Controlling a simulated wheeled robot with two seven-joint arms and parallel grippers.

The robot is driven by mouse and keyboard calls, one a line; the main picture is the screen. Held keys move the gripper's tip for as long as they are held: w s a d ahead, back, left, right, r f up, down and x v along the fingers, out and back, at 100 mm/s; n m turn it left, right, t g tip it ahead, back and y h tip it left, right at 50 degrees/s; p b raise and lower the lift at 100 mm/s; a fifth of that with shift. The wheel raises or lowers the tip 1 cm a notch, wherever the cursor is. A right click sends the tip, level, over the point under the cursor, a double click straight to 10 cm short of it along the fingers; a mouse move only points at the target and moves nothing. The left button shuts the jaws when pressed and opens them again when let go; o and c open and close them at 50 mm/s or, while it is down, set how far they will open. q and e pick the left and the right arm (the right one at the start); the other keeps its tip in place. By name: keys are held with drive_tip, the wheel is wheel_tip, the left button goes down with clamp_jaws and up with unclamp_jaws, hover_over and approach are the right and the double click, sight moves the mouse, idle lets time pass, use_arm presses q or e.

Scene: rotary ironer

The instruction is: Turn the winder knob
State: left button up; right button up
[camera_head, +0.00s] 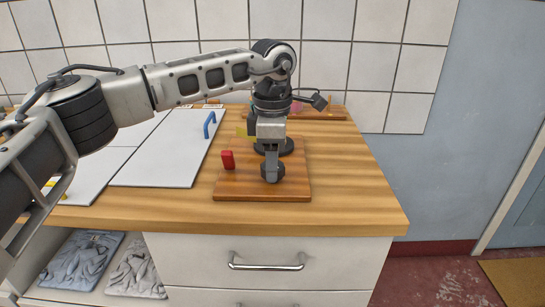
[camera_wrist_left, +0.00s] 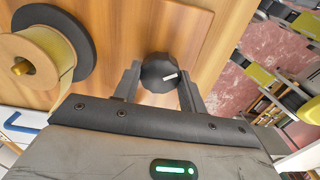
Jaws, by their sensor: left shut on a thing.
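The winder knob (camera_head: 273,173) is dark and round, near the front right of a brown wooden board (camera_head: 235,190) on the counter. In the left wrist view the knob (camera_wrist_left: 158,73) has a white mark on its face, pointing right. My left gripper (camera_head: 271,166) reaches down to it from above. Its fingers (camera_wrist_left: 158,88) stand on either side of the knob, shut on it. A spool with yellowish tape and a dark flange (camera_wrist_left: 55,45) sits beside the knob; in the head view my gripper partly hides it. My right gripper is not in view.
A white panel with a blue handle (camera_head: 209,125) lies to the left. Below the counter (camera_head: 350,205) is a drawer with a metal handle (camera_head: 266,264). The counter right of the board is clear.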

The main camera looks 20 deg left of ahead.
use_arm(q)
drive_tip(key=n, duration=0.5)
drive_tip(key=shift+n+p, duration=0.3)
drive_tip(key=shift+p, duration=0.05)
drive_tip(key=n, duration=0.2)
drive_tip(key=shift+n, duration=2.7)
drive_tip(key=o, duration=1)
drive_tip(key=shift+c, duration=0.2)
